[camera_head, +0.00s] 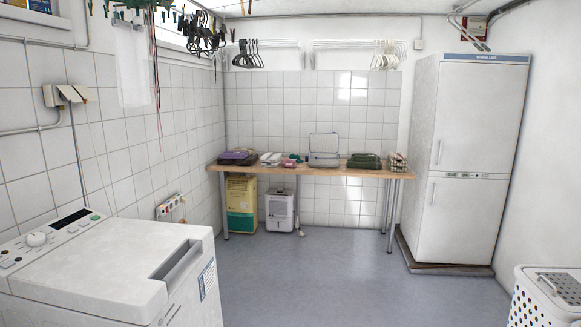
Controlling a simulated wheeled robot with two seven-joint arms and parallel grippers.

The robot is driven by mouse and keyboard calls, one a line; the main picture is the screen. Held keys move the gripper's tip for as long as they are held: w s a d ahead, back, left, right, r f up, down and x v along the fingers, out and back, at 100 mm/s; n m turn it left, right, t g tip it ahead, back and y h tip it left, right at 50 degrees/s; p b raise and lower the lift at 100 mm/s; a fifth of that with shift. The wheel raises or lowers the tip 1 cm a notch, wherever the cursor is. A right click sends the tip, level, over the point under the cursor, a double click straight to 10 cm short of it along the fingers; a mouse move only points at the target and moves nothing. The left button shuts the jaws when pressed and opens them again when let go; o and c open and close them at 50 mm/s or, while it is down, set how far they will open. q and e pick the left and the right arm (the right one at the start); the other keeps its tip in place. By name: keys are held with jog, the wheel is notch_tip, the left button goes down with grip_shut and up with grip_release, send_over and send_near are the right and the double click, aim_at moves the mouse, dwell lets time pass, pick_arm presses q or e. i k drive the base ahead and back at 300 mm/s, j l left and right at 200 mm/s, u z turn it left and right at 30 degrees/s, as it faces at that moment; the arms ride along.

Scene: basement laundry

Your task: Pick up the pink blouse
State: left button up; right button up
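A small pink item (289,163) lies on the wooden table (310,172) at the back wall, left of the middle of the tabletop. It is too small to tell whether it is the pink blouse. A purple and dark folded pile (238,157) lies at the table's left end, and white items (270,158) lie between that pile and the pink item. Neither of my grippers is in view.
A wire rack (324,149) and a green folded item (364,161) are also on the table. A washing machine (110,255) stands front left, a fridge (470,150) back right, a white basket (535,300) front right. The middle floor is clear.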

aim_at(289, 162)
jog(key=i, duration=1.45)
jog(key=i+u, duration=0.1)
jog(key=i, duration=1.3)
jog(key=i+l, duration=0.2)
jog(key=i, duration=1.25)
